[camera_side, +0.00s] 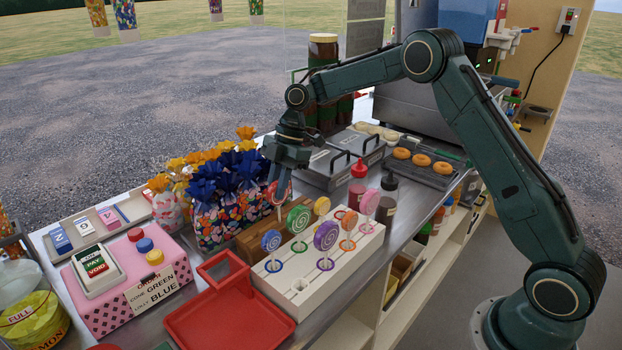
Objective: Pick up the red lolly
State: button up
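Green (298,219), blue (271,241), purple (326,236), orange (349,221) and pink (369,202) lollies stand close by. Sweet bags (215,200) crowd the left. A red tray (230,318) lies in front. Sauce bottles (387,200) stand to the right.

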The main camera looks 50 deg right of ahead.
grip_shut()
jog(key=shift+r, duration=0.1)
jog(key=shift+r, duration=4.9)
